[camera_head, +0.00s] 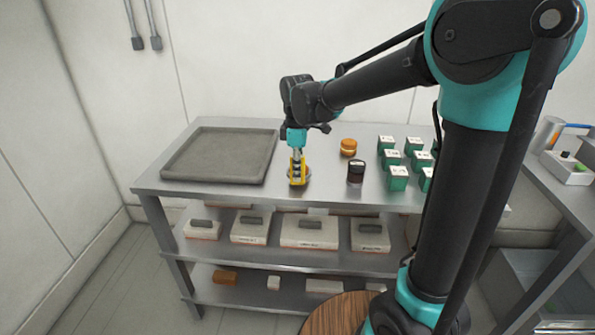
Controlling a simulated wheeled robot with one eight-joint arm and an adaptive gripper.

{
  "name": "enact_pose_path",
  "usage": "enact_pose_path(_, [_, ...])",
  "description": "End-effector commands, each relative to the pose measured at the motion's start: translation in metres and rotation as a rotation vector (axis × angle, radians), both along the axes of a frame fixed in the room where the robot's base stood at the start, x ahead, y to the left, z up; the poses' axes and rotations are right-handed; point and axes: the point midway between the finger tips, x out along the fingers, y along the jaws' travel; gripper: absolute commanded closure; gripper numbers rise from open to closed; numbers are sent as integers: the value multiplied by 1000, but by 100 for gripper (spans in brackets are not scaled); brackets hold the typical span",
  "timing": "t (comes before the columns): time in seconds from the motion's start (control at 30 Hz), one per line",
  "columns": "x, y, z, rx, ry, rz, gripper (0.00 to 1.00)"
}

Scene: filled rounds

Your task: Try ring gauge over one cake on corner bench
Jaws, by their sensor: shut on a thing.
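My gripper (297,180) points down at the front middle of the metal bench (225,192), with its yellow fingers shut on a small grey round thing. This looks like the ring gauge (306,179), at or just above the bench top; the fingers hide much of it. I cannot tell whether anything is inside it. An orange-brown round (348,147), which may be a cake, stands to the right and farther back. A dark brown cylinder (356,173) with a black top stands right of my gripper, apart from it.
A grey shallow tray (183,177), which looks empty, covers the bench's left part. Several green boxes with white tops (398,178) stand on the right, partly behind my arm. Lidded white bins (309,235) fill the shelf below. A side bench (555,192) stands at far right.

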Motion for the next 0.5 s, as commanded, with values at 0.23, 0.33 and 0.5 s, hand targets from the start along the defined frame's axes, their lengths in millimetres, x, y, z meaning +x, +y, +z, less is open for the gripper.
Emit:
enact_pose_path(0.23, [0,0,0,0,0,0,100])
enact_pose_path(0.33, [0,0,0,0,0,0,71])
enact_pose_path(0.5, [0,0,0,0,0,0,59])
